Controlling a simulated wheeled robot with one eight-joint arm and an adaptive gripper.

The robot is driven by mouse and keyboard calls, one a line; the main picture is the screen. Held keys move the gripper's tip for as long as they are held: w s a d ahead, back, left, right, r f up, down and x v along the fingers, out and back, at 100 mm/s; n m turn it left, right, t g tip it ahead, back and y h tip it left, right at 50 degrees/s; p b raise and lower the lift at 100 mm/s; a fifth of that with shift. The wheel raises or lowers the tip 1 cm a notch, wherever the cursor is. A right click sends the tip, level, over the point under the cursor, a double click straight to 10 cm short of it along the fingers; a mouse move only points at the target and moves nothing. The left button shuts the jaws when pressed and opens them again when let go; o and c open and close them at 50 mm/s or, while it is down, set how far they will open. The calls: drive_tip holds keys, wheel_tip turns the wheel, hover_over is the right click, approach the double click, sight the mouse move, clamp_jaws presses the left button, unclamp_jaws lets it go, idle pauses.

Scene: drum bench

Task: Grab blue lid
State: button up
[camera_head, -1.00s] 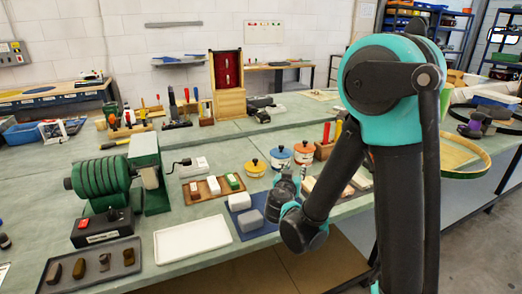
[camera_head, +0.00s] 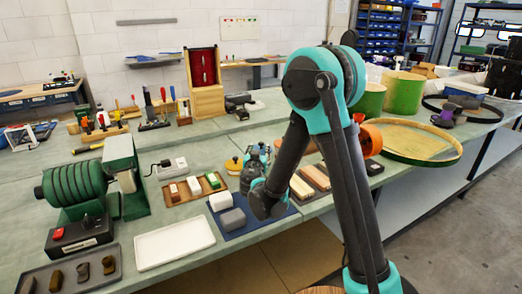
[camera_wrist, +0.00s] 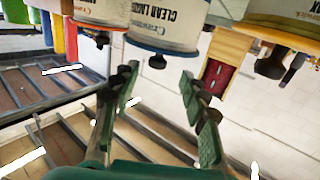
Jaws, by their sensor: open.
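The blue lid (camera_wrist: 162,47) sits on a white can marked as clear lacquer (camera_wrist: 166,20), with a dark knob on the lid. The wrist view is upside down, so the lid faces down in the picture. My gripper (camera_wrist: 160,92) is open and empty, its green-padded fingers spread to either side of the lid's line. The lid appears beyond the fingertips, apart from them. In the head view my gripper (camera_head: 257,158) is above the bench among the cans, and my arm hides the blue-lidded can.
An orange-lidded can (camera_wrist: 98,25) stands beside the blue-lidded one. A yellow-lidded can (camera_head: 234,165) shows left of my gripper. Sanding blocks on a blue mat (camera_head: 258,222) lie in front. A wooden box with red lining (camera_head: 204,72) stands behind. An empty white tray (camera_head: 175,244) lies front left.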

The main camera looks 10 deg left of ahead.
sight(261, 144)
drive_tip(key=shift+w+d+f, duration=0.1)
drive_tip(key=shift+w, duration=1.25)
drive_tip(key=shift+w+d+f, duration=0.1)
drive_tip(key=shift+w, duration=1.25)
clamp_jaws()
